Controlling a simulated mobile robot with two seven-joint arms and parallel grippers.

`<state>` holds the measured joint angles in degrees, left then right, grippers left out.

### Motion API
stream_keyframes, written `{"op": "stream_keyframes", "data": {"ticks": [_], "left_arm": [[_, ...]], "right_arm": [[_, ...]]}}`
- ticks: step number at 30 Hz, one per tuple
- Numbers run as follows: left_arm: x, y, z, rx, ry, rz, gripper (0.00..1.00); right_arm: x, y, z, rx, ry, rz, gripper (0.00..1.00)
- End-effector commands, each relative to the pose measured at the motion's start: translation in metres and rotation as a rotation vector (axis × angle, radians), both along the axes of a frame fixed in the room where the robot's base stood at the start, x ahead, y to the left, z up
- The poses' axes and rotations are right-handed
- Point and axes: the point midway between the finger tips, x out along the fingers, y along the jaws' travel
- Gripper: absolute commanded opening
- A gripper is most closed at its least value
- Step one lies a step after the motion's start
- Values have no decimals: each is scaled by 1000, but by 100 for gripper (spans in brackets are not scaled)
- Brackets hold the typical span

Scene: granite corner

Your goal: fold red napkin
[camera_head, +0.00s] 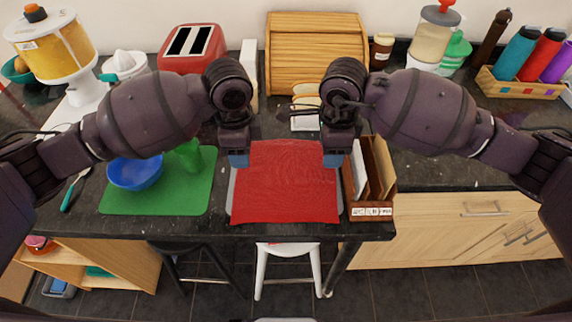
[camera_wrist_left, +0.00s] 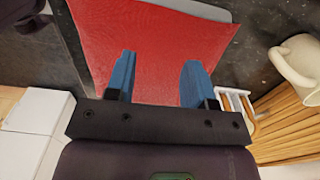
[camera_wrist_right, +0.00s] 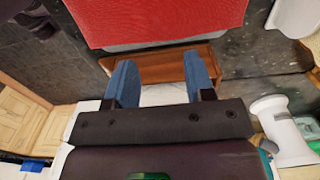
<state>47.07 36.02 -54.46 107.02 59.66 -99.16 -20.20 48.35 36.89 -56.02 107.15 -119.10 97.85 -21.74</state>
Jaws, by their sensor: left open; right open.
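The red napkin (camera_head: 285,190) lies spread out flat on a grey board (camera_head: 233,194) on the dark counter. It also shows in the left wrist view (camera_wrist_left: 155,40) and in the right wrist view (camera_wrist_right: 160,18). My left gripper (camera_head: 239,160) is open at the napkin's far left corner, its blue fingers (camera_wrist_left: 155,80) apart with the red cloth behind them. My right gripper (camera_head: 332,160) is open at the far right corner, between the napkin and a wooden box; its fingers (camera_wrist_right: 155,80) are apart and nothing is between them. Whether either gripper touches the cloth cannot be told.
The wooden box (camera_head: 372,211) with upright dividers stands close on the right. A wooden bread box (camera_head: 314,50) and red toaster (camera_head: 193,46) stand behind.

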Motion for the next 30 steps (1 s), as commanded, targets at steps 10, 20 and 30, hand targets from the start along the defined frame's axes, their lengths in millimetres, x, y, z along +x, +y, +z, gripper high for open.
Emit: {"op": "stream_keyframes", "data": {"ticks": [10,20,30], "left_arm": [[-1,0,-47,1,3,1,49],[-1,0,-73,0,2,-1,49],[-1,0,-74,0,1,-1,49]], "right_arm": [[-1,0,-47,1,4,-1,49],[0,0,-73,0,2,-1,49],[0,0,-74,0,1,0,49]]}}
